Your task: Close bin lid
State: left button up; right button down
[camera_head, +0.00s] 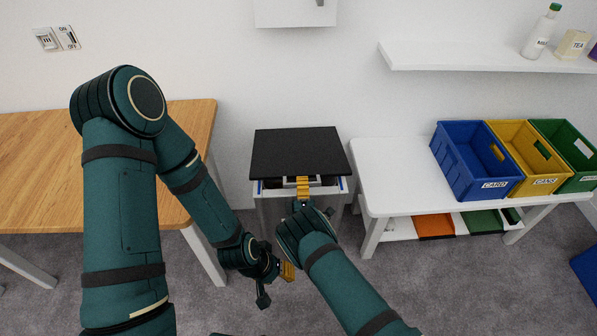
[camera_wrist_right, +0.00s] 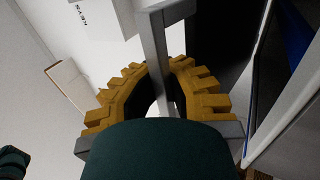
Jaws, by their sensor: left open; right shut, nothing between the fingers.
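The bin (camera_head: 272,208) is a pale box between the wooden table and the white bench. Its flat black lid (camera_head: 298,150) lies over the back; a gap shows between the lid's front edge and the rim, with pale items and dark inside. My right gripper (camera_head: 303,185) is shut and empty, its yellow fingers at the bin's front, by the lid's front edge. In the right wrist view its fingers (camera_wrist_right: 158,68) curve together near a grey bar; a dark panel, probably the lid (camera_wrist_right: 215,40), is beside them. My left gripper (camera_head: 277,284) is open, low in front of the bin.
The wooden table (camera_head: 40,150) stands left. The white bench (camera_head: 385,180) at right carries blue (camera_head: 460,170), yellow (camera_head: 530,155) and green (camera_head: 570,150) crates. A wall shelf (camera_head: 460,57) is above.

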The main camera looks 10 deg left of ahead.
jog(key=shift+t, duration=0.7)
jog(key=shift+s+d+f, duration=0.1)
jog(key=shift+s+f, duration=0.15)
jog(key=shift+f, duration=0.65)
jog(key=shift+s+a+f, duration=0.1)
jog(key=shift+s+f, duration=0.2)
jog(key=shift+f, duration=0.55)
jog(key=shift+s+d+f, duration=0.1)
jog(key=shift+s+f, duration=0.15)
jog(key=shift+f, duration=0.65)
jog(key=shift+y, duration=0.3)
jog(key=c, duration=1.6)
grip_release()
jog(key=shift+o, duration=1.2)
jog(key=shift+s+r, duration=0.15)
jog(key=shift+r, duration=0.05)
jog(key=shift+r, duration=0.1)
